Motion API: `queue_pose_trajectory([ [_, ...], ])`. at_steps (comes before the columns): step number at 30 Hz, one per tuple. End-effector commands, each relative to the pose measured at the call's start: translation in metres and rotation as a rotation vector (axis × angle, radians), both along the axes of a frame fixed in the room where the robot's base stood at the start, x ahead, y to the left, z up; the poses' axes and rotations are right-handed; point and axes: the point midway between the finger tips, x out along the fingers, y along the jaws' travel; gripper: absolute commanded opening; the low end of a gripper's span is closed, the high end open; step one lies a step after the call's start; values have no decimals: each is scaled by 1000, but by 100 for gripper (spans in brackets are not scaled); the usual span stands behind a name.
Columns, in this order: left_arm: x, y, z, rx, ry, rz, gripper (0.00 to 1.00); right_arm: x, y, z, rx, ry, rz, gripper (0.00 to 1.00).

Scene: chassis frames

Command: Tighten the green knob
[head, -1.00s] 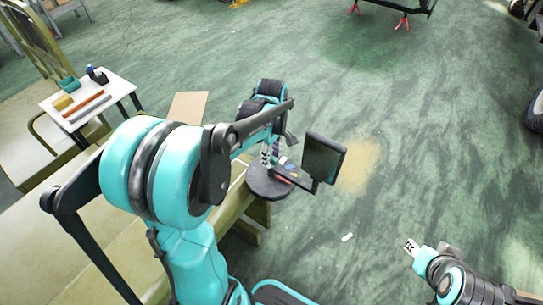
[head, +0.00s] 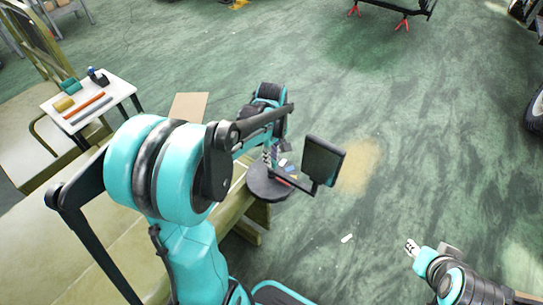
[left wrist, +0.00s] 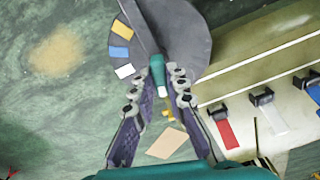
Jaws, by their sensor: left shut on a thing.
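The green knob (left wrist: 158,70) shows in the left wrist view, standing out from a dark grey round disc (left wrist: 198,45) with a white tip at its near end. My left gripper (left wrist: 159,82) has its two fingers on either side of the knob and is shut on it. In the head view the left gripper (head: 269,157) is over the disc (head: 264,188), and arm and fingers hide the knob there. My right gripper (head: 411,247) is at the lower right, away from the disc; its jaw opening is too small to tell.
Yellow (left wrist: 122,30), blue (left wrist: 118,52) and white (left wrist: 124,71) patches lie along the disc's edge. A dark screen (head: 323,159) stands beside the disc. An olive bench (head: 232,201) lies to the left. A white table (head: 86,103) holds small items.

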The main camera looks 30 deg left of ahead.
Motion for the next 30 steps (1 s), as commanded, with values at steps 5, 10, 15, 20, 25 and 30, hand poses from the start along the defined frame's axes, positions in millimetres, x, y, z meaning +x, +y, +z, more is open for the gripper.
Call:
queue_pose_trajectory([
  [5, 0, 0, 1, 0, 0, -163, 0, 0, 0, 7, 0, 0, 0, 36],
  [10, 0, 0, 1, 0, 0, -325, 0, 0, 0, 12, 0, 0, 0, 36],
  [15, 0, 0, 1, 0, 0, -487, 0, 0, 0, 16, 0, 0, 0, 36],
  [20, 0, 0, 1, 0, 0, -638, 0, 0, 0, 19, 0, 0, 0, 36],
  [25, 0, 0, 1, 0, 0, -800, 0, 0, 0, 22, 0, 0, 0, 36],
  [30, 0, 0, 0, 0, 0, -958, 0, 0, 0, 25, 0, 0, 0, 36],
])
